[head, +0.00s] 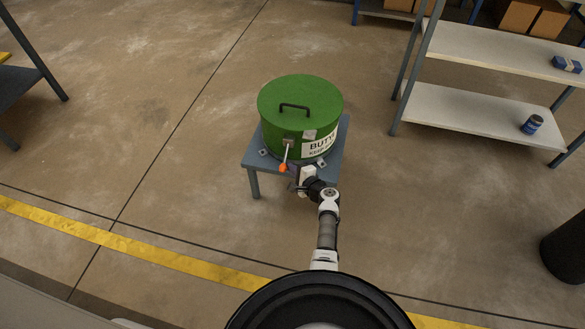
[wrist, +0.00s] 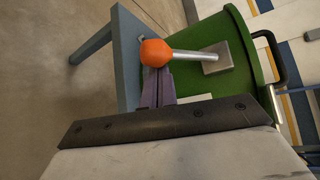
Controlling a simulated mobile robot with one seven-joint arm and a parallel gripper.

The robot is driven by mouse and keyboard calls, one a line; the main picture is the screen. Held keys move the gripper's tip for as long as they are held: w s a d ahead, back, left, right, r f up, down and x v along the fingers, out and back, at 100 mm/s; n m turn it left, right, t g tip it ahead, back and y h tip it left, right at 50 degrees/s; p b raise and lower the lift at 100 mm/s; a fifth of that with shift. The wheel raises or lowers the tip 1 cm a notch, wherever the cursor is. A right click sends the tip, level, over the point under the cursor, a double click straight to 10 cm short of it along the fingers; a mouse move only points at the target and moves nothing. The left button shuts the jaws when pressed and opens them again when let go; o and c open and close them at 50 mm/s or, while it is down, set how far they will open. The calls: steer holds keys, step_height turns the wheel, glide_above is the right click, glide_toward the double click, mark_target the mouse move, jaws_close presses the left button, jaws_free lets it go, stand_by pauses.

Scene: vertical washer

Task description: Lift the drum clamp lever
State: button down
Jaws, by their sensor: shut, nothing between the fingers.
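The drum clamp lever is a silver rod (wrist: 195,56) with an orange knob (wrist: 156,52) at its end. In the head view the lever (head: 286,154) hangs down from a small metal plate (head: 288,142) on the front of the green drum (head: 280,115), its orange knob (head: 283,167) lowest. My gripper (wrist: 161,80) is shut and empty. Its fingertips are right beside the knob in the wrist view, just below it in that picture; I cannot tell whether they touch it. In the head view my gripper (head: 293,176) is at the drum's front, right of the knob.
The drum stands on a small grey-blue table (head: 255,168). Its lid carries a black handle (head: 296,107). Shelves (head: 470,110) stand at the right, and a dark cylinder (head: 568,250) stands at the right edge. The floor left of the table is clear.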

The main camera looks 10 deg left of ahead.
steer(key=shift+r, duration=0.1)
steer(key=shift+s+r+p, duration=0.15)
steer(key=shift+r+p, duration=0.05)
steer(key=shift+p, duration=0.55)
steer(key=shift+s+r+m+g+p, duration=0.1)
steer(key=shift+r+m+g+p, duration=0.2)
steer(key=shift+p, duration=0.35)
step_height(320, 180, up, 8)
steer(key=m+g+h+p, duration=0.1)
steer(key=m+g+p, duration=0.4)
steer(key=g+p, duration=0.3)
steer(key=shift+s+r+m+h+p, duration=0.2)
steer(key=shift+r+m+h+p, duration=0.15)
steer(key=shift+p, duration=0.85)
